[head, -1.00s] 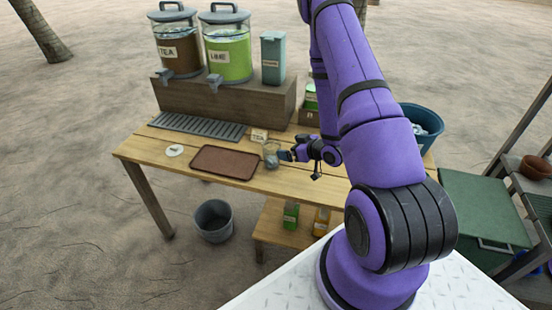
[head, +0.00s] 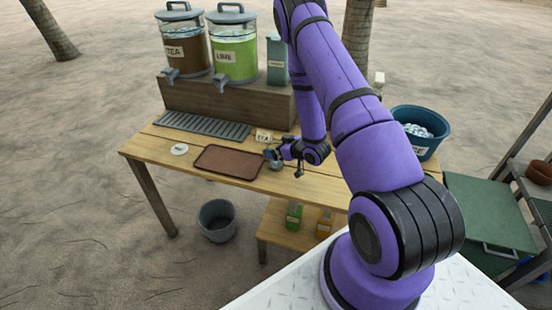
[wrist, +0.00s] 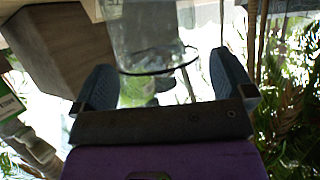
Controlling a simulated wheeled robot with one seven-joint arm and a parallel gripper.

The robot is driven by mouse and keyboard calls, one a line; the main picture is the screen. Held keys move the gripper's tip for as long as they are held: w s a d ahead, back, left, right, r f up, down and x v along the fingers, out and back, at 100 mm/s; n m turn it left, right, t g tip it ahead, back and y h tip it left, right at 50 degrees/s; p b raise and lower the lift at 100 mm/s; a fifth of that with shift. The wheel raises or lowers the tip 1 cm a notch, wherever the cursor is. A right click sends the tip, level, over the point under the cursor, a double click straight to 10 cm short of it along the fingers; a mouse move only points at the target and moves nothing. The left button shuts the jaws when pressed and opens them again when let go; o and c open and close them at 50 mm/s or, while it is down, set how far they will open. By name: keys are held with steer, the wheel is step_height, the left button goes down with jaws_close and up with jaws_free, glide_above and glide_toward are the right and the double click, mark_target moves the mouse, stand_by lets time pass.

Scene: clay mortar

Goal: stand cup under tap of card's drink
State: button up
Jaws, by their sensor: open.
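The card (head: 264,135) stands near the back of the wooden table and appears to read TEA. The tea dispenser (head: 183,50) holds brown drink and has a grey tap (head: 170,74). The lime dispenser (head: 236,58), with green drink, stands right of it. The clear cup (head: 277,166) is on the table just right of the brown tray, largely hidden by my gripper (head: 272,155). In the wrist view the cup (wrist: 148,35) is in front of and partly between the open fingers of my gripper (wrist: 163,82); contact cannot be told.
A slotted drip tray (head: 203,125) lies below the taps. The brown tray (head: 229,161) and a white disc (head: 179,149) lie on the table. A teal box (head: 277,60) stands on the dispenser stand. A blue tub (head: 425,147) is at right, a grey bucket (head: 216,220) on the ground.

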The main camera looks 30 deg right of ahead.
steer(key=shift+w+a+f, duration=0.1)
steer(key=shift+w+f, duration=0.1)
steer(key=shift+w, duration=0.3)
steer(key=c, duration=1.3)
steer(key=shift+c, duration=0.2)
steer(key=shift+r, duration=0.1)
